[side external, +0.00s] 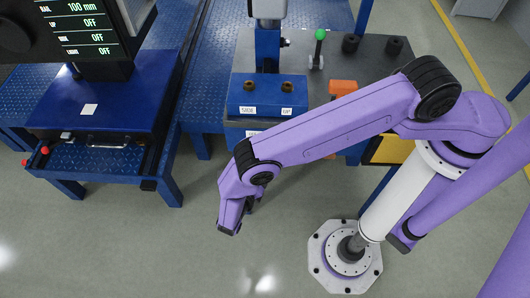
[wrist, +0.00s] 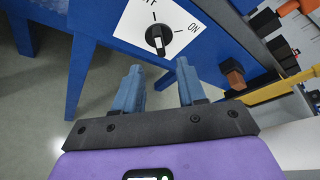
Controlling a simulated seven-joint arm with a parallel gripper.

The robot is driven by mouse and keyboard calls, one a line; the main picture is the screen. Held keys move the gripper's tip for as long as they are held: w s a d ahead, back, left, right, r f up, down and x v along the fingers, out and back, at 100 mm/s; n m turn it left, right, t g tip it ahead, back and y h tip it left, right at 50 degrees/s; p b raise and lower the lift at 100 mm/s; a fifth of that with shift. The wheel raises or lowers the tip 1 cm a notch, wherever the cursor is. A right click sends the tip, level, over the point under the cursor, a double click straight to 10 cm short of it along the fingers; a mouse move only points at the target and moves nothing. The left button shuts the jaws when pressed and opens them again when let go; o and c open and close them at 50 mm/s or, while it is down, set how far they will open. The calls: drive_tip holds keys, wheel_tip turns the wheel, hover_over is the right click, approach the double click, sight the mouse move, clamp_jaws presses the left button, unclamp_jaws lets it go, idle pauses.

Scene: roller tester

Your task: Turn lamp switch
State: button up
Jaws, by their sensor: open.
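The lamp switch (wrist: 158,38) is a black rotary knob with a pale mark on it, on a white plate (wrist: 128,32) fixed to a blue panel. "ON" shows to its right, and a partly cut-off label shows at the top edge. I cannot tell for sure which setting the knob points to. My gripper (wrist: 159,70) is open and empty, its two blue fingers apart and pointing toward the knob, which appears between and beyond the tips. In the side external view my gripper (side external: 231,226) hangs low in front of the blue tester, and the switch is not visible there.
A blue box (side external: 268,95) with SIDE and UP labels stands on the dark bench top, near an orange block (side external: 342,88) and a green-topped lever (side external: 319,48). A blue table (side external: 105,125) with a screen (side external: 82,28) stands left. Floor around the gripper is clear.

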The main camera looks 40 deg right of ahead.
drive_tip(key=x, duration=0.7)
drive_tip(key=shift+d, duration=0.25)
drive_tip(key=shift+f, duration=0.1)
clamp_jaws()
